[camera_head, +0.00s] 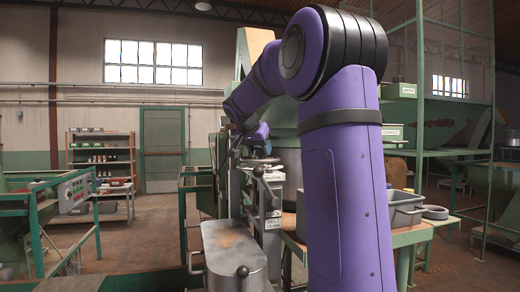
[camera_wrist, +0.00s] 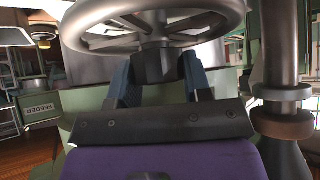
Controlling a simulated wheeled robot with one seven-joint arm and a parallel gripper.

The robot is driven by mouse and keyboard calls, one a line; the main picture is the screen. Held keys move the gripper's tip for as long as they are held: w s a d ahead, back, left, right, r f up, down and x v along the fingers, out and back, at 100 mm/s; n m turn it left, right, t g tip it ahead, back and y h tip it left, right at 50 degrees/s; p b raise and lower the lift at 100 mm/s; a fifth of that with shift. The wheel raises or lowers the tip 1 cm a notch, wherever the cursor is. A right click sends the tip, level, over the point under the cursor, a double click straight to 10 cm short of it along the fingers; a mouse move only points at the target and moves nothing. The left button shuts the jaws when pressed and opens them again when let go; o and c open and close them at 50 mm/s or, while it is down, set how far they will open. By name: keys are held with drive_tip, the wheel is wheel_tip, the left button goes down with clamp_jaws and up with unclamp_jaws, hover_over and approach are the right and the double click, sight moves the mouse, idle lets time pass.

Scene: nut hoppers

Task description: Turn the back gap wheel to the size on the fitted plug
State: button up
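A grey metal handwheel with spokes (camera_wrist: 205,12) fills the top of the wrist view, with a dark hub (camera_wrist: 155,64) under it. My gripper (camera_wrist: 156,72) has its two blue-grey fingers apart, one on each side of the hub. I cannot tell whether they press on it. In the head view my gripper (camera_head: 257,137) is at the far end of my purple arm, over the machine's posts and small handles. The arm hides part of the machine. I cannot make out the fitted plug or a size mark on it.
A vertical metal post with collars (camera_wrist: 281,95) stands close right of my gripper. A label reading FEEDER (camera_wrist: 38,107) is at left. In the head view, a small BELT sign (camera_head: 272,222) hangs by the grey machine cover (camera_head: 232,246). A grey bin (camera_head: 404,208) is at right.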

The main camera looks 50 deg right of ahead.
drive_tip(key=shift+n+t, duration=0.3)
drive_tip(key=shift+n, duration=0.1)
drive_tip(key=n+t+y, duration=0.1)
drive_tip(key=n+t, duration=0.1)
drive_tip(key=shift+n, duration=0.4)
drive_tip(key=shift+n+t+y, duration=1.1)
drive_tip(key=shift+n+t, duration=0.1)
drive_tip(key=shift+n, duration=1.1)
drive_tip(key=o, duration=0.9)
